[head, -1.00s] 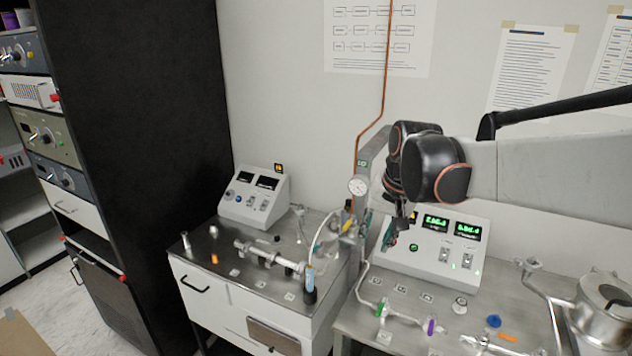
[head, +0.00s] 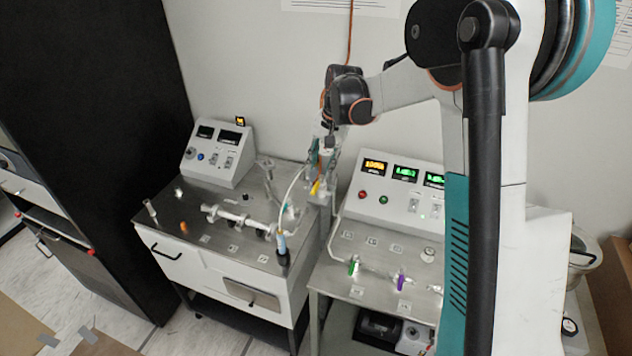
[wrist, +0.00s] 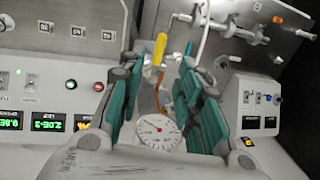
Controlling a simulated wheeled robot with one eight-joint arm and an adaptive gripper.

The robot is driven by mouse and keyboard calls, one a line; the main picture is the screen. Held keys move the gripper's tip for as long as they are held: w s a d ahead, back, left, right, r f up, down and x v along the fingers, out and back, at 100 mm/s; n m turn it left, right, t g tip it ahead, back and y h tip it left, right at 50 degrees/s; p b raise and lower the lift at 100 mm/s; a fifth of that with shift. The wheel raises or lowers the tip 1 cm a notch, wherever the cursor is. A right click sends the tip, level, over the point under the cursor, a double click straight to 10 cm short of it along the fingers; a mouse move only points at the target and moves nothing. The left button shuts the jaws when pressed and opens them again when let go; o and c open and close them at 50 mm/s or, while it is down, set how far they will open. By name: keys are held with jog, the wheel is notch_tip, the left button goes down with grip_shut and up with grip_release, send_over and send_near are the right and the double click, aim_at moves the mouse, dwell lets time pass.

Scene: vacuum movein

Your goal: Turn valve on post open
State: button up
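The valve's yellow handle (head: 316,187) is on the post, between the two benches in the head view. In the wrist view the yellow handle (wrist: 160,48) shows in the gap beyond the fingertips, with a copper-coloured tube and a round white gauge (wrist: 159,132) nearer the palm. My gripper (wrist: 162,68) is open, with its teal fingers on either side of the post's fittings. In the head view my gripper (head: 322,155) is at the post, just above the handle. I see no clear contact with the handle. My arm and gripper hide much of the post.
The left bench (head: 180,215) carries a control box (head: 217,150) and glass tubing. The right bench (head: 330,275) carries another control box (head: 385,195) with lit displays and green and purple stopcocks. A black cabinet (head: 90,120) stands at the left.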

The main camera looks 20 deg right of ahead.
aim_at(315, 187)
jog(key=f, duration=0.2)
jog(key=a+f, duration=0.1)
jog(key=f, duration=0.2)
jog(key=w+f, duration=0.1)
jog(key=f, duration=0.2)
jog(key=shift+a+f, duration=0.2)
jog(key=shift+f, duration=0.05)
jog(key=shift+c, duration=0.6)
grip_shut()
